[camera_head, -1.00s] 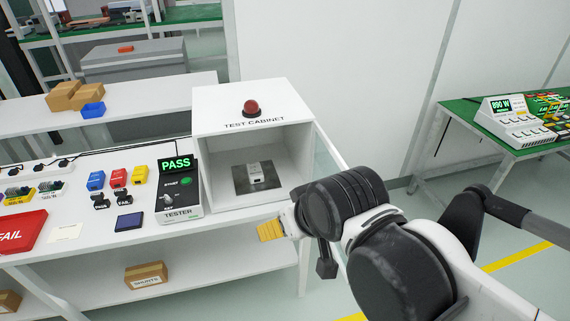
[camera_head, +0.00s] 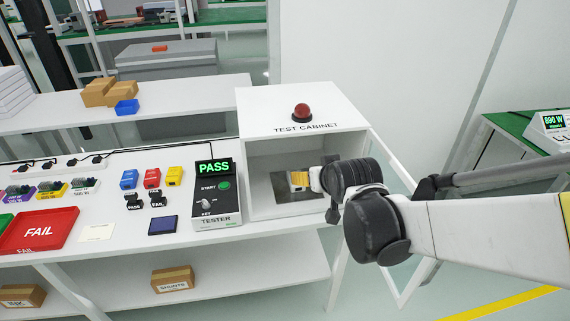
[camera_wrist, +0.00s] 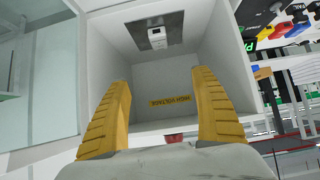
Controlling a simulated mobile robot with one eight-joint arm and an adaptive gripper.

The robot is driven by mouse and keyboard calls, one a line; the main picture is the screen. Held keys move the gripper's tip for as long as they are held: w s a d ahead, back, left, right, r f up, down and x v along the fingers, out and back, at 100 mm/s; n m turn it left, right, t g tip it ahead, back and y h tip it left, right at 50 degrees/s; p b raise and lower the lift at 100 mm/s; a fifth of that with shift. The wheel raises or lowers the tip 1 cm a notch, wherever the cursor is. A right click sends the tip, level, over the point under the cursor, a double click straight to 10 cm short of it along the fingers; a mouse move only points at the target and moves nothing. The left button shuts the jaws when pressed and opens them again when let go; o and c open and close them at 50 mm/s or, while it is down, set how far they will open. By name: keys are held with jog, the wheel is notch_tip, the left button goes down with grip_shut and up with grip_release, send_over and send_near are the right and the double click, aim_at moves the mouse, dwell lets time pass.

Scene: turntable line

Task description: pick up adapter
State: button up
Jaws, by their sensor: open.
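The adapter (camera_wrist: 157,38) is a small white block on a dark plate (camera_wrist: 150,24) inside the test cabinet (camera_wrist: 222,60). In the wrist view it shows at the top, beyond and apart from my fingertips. My gripper (camera_wrist: 163,80) is open, with two yellow ridged fingers spread and nothing between them. In the head view my gripper (camera_head: 300,179) reaches to the opening of the test cabinet (camera_head: 285,105), in front of the plate (camera_head: 285,190). There the adapter is mostly or fully hidden behind the fingers.
The cabinet's clear door (camera_head: 395,165) stands open at the right, close to my arm. The tester (camera_head: 214,192) showing PASS stands left of the cabinet. A red FAIL tray (camera_head: 40,230) and several coloured blocks lie further left. A HIGH VOLTAGE label (camera_wrist: 170,101) is inside the cabinet.

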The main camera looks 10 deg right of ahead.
jog(key=w+f+t+b, duration=0.1)
jog(key=w+f, duration=0.3)
jog(key=f, duration=0.1)
jog(key=w+f+t, duration=0.1)
jog(key=w+f, duration=0.3)
jog(key=f, duration=0.1)
jog(key=w+f+t+b, duration=0.1)
jog(key=w+f, duration=0.3)
jog(key=f, duration=0.1)
jog(key=shift+w+a+b, duration=0.1)
jog(key=shift+b, duration=0.2)
jog(key=x, duration=0.5)
jog(key=shift+b, duration=0.4)
jog(key=b+x, duration=0.2)
jog(key=x, duration=0.3)
jog(key=shift+w+f, duration=0.2)
jog(key=shift+f, duration=0.05)
jog(key=shift+r, duration=0.1)
jog(key=c, duration=1.5)
